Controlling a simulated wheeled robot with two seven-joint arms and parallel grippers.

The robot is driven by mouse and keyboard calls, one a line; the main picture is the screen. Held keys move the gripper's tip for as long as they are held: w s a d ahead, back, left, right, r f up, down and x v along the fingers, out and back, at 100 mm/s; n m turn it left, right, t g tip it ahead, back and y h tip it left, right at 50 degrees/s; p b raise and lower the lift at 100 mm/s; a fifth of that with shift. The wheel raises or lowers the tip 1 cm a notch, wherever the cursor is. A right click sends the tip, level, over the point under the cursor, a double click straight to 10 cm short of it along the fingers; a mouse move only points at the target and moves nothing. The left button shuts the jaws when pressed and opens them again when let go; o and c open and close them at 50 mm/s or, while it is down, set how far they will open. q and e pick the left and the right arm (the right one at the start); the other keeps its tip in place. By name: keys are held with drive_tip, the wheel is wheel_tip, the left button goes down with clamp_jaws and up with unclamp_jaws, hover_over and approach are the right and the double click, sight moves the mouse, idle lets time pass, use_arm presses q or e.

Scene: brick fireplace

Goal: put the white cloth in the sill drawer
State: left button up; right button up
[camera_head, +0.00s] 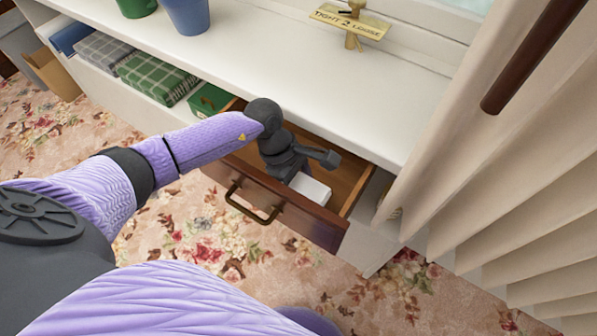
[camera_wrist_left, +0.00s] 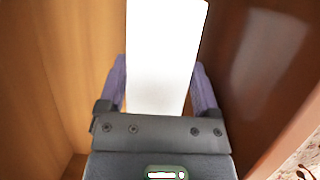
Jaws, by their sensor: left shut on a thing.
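The wooden sill drawer (camera_head: 349,184) is pulled open below the white sill, its dark front with a curved handle (camera_head: 252,203) facing me. My left gripper (camera_head: 303,180) reaches down into the drawer. The white cloth (camera_head: 312,189) shows as a pale folded block inside the drawer, at the gripper. In the left wrist view my left gripper (camera_wrist_left: 163,90) is shut on the white cloth (camera_wrist_left: 164,50), between the drawer's wooden walls. Whether the cloth touches the drawer bottom cannot be told. My right gripper is not in view.
The white sill (camera_head: 270,60) carries a blue pot (camera_head: 187,14), a green pot and a brass sign (camera_head: 349,22). Folded plaid cloths (camera_head: 155,77) and a green box (camera_head: 209,100) lie on the shelf left of the drawer. Pale curtains (camera_head: 500,190) hang close on the right.

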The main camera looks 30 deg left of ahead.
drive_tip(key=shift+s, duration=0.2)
use_arm(q)
drive_tip(key=o, duration=0.8)
drive_tip(key=shift+c, duration=0.2)
drive_tip(key=shift+o, duration=0.7)
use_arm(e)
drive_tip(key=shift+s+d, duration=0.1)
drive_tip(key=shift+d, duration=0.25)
